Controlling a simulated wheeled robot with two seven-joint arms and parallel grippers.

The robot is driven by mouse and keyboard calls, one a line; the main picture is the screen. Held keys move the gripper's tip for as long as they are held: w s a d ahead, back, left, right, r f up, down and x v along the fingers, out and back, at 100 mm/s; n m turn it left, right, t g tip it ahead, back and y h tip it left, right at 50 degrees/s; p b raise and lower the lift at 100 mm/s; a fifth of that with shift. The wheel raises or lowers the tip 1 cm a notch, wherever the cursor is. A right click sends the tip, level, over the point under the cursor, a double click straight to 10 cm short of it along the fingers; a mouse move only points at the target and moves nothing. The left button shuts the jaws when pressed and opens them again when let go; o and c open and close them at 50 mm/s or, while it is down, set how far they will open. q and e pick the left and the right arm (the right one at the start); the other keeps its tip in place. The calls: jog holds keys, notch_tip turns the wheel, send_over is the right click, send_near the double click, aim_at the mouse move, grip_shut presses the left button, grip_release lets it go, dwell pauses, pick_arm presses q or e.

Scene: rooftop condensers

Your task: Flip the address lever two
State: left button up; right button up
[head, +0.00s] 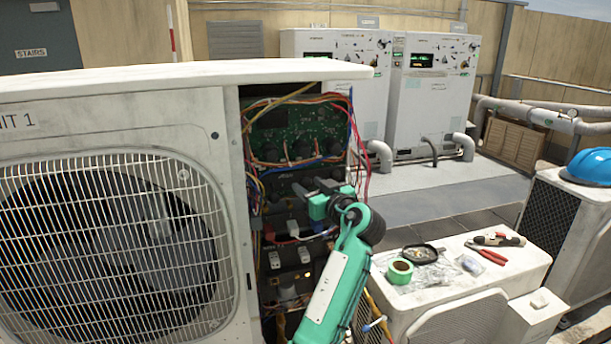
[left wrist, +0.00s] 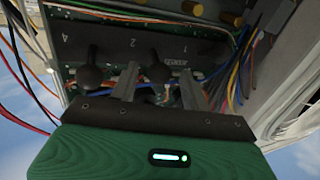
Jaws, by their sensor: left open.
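The open service bay of the unit (head: 120,105) shows a dark strip (head: 283,182) with small black levers below a green circuit board (head: 285,132). In the left wrist view the strip (left wrist: 118,45) appears upside down, marked 4, 2 and 1. One black lever (left wrist: 158,72) stands between my open left fingers; another lever (left wrist: 91,72) stands left of them. The lever between the fingers lies between marks 2 and 1; I cannot tell surely which it belongs to. My left gripper (head: 316,186) is at the strip; it also shows in the wrist view (left wrist: 159,79). Contact is unclear. My right gripper is out of view.
Loose coloured wires (head: 355,135) hang around the bay opening. A white condenser (head: 455,265) at right carries green tape (head: 400,270), a black dish (head: 424,255) and red pliers (head: 487,255). A blue hard hat (head: 590,167) lies farther right.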

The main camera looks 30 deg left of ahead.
aim_at(308, 179)
pick_arm(q)
jog(key=shift+p+x, duration=0.35)
jog(key=shift+x, duration=1.05)
jog(key=c, duration=1)
jog(key=shift+o, duration=0.2)
jog(key=shift+r+g+h+p, duration=0.35)
jog(key=shift+r+h, duration=0.1)
jog(key=shift+h, duration=0.25)
jog(key=shift+r+m+g+h, duration=0.1)
jog(key=shift+m+g+h, duration=0.2)
jog(key=shift+h, duration=0.1)
jog(key=o, duration=1)
jog(key=shift+a, duration=0.1)
jog(key=shift+c, duration=0.2)
